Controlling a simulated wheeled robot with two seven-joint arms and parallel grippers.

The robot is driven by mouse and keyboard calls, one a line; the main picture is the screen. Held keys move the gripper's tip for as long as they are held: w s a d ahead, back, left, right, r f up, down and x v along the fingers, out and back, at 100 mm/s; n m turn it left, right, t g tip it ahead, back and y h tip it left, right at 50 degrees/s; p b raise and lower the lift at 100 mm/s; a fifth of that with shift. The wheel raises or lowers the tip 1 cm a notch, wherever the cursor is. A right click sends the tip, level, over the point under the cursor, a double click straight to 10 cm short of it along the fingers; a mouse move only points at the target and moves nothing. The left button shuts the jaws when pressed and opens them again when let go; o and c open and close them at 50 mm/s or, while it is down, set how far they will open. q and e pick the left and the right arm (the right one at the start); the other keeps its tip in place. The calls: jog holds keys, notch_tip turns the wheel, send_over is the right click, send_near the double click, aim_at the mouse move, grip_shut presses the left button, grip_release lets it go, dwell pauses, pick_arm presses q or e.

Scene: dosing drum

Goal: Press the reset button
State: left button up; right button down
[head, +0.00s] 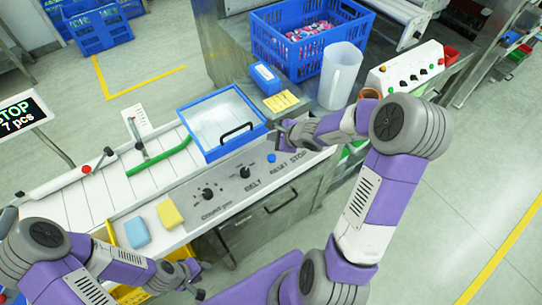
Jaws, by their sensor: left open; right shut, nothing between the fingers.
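My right gripper (281,130) is shut and empty. In the picture its tips are a little above and right of the button, by the right corner of the blue-rimmed tray. I see a gap between the tips and the button; their height over the panel is hard to tell. The STOP lettering lies right of RESET, and my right arm is close above it. My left gripper (203,279) is open and empty, low in front of the cabinet.
A blue-rimmed clear-lidded tray (221,122) stands behind the panel. Panel knobs (245,172) lie left of the button. A white jug (340,76) and blue crate (300,62) stand behind. A display (17,115) reads STOP, 7 pcs.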

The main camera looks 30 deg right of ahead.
jog(key=shift+f, duration=0.15)
jog(key=b, duration=0.7)
send_over(273, 159)
notch_tip(273, 159, down, 8)
jog(key=shift+r, duration=0.2)
jog(key=shift+f+b, duration=0.55)
jog(key=shift+b, duration=0.15)
dwell(0.9)
jog(key=shift+f+b, duration=0.4)
jog(key=shift+b, duration=0.15)
jog(key=shift+f+b, duration=0.5)
jog(key=shift+b, duration=0.1)
dwell(0.5)
jog(key=shift+r, duration=0.1)
jog(key=shift+r+p, duration=0.75)
jog(key=shift+r, duration=0.05)
